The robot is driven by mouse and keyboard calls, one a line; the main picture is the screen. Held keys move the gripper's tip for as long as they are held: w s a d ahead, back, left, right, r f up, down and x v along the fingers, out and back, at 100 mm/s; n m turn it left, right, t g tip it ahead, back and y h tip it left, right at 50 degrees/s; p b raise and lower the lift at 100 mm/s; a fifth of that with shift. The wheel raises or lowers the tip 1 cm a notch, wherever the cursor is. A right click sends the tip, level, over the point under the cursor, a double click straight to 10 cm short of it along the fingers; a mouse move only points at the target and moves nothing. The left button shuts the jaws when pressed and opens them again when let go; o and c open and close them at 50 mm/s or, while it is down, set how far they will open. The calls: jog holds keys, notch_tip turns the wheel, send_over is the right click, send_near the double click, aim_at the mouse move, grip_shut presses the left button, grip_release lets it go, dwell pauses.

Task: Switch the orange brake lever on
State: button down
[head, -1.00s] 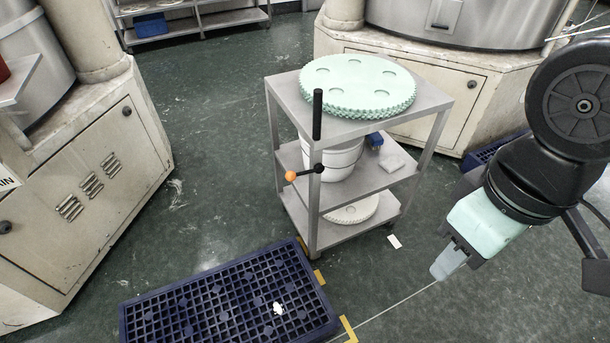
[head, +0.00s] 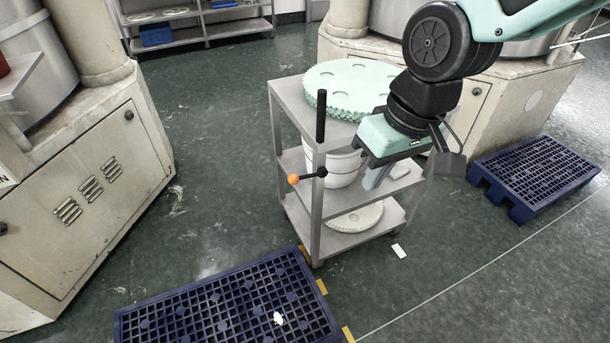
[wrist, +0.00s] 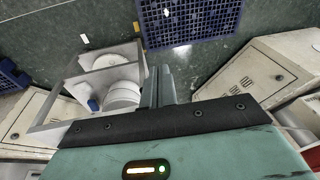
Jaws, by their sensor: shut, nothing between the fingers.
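The brake lever's orange ball knob (head: 293,179) sits on a short dark rod at the front left post of a grey steel trolley (head: 314,215). The rod lies roughly level, with the knob pointing left and a black hub at the post. A black upright handle (head: 320,116) stands above it. My gripper (head: 372,182) is shut and empty, pointing down in front of the trolley's right part, right of the lever and apart from it in the picture. In the wrist view my shut fingers (wrist: 157,90) show beside the trolley; I cannot make out the lever there.
A pale green toothed disc (head: 345,85) lies on the trolley top, partly behind my arm. A white bucket (head: 330,165) stands on the middle shelf. Blue pallets lie at front left (head: 225,305) and right (head: 535,175). Cream machine cabinets (head: 85,190) flank the trolley; floor left of it is clear.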

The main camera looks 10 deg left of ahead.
jog(key=w+a+f+y+b, duration=0.1)
jog(key=w+a+f, duration=0.1)
jog(key=w, duration=0.5)
jog(key=w+a+f+m+y+b, duration=0.1)
jog(key=w+a+f, duration=0.1)
jog(key=w+f, duration=0.2)
jog(key=w+a+f+t+y+b, duration=0.1)
jog(key=w+a+f, duration=0.1)
jog(key=w, duration=0.7)
jog(key=shift+w+a+f+m+b, duration=0.3)
jog(key=shift+a+f+m+b, duration=0.1)
jog(key=shift+f, duration=0.45)
jog(key=shift+f, duration=0.1)
send_near(298, 177)
notch_tip(298, 177, down, 4)
jog(key=w, duration=0.3)
jog(key=shift+s+a+f+p, duration=0.15)
jog(key=shift+s+a+f, duration=0.2)
jog(key=shift+a+f, duration=0.25)
jog(key=shift+s+a+f+p, duration=0.15)
jog(key=shift+s+a+f, duration=0.25)
jog(key=shift+a, duration=0.3)
jog(key=shift+a, duration=0.15)
